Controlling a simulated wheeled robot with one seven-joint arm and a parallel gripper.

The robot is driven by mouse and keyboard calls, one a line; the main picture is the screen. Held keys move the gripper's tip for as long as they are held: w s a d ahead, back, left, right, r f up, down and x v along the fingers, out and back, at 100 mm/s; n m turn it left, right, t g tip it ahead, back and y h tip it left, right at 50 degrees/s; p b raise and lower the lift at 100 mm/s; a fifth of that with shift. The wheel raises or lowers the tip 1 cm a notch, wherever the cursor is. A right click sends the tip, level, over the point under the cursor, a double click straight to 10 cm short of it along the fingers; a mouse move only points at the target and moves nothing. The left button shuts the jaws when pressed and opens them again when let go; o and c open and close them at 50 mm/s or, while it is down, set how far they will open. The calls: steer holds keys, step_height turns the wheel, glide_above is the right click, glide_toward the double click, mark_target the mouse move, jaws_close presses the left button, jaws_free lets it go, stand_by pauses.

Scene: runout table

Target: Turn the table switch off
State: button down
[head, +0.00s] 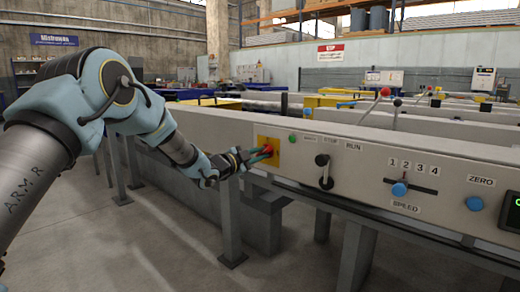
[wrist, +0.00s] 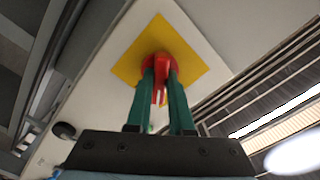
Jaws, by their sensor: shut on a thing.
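The table switch is a red knob (wrist: 156,62) on a yellow square plate (wrist: 190,50). The plate (head: 273,141) also shows in the head view, on the grey front panel of the runout table (head: 362,180). My gripper (head: 264,152) reaches the plate from the left. In the wrist view its two green fingers (wrist: 161,78) are shut on the red knob, one on each side. The fingers partly hide the knob. A red part hangs down between them. I cannot tell which position the knob points to.
Right of the plate are a green button (head: 293,138), a black lever (head: 324,172) by the STOP and RUN labels, a blue speed slider (head: 399,189) and a blue ZERO knob (head: 475,204). Table legs (head: 229,215) stand below. The floor at front left is clear.

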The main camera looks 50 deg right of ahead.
steer(key=n+p, duration=0.4)
steer(key=n, duration=0.2)
steer(key=shift+n, duration=0.3)
steer(key=shift+f+n+p, duration=0.1)
steer(key=shift+n+p, duration=0.7)
steer(key=shift+n, duration=1)
steer(key=c, duration=0.8)
jaws_free()
steer(key=a, duration=1.1)
steer(key=shift+w+p, duration=0.35)
steer(key=shift+p, duration=0.1)
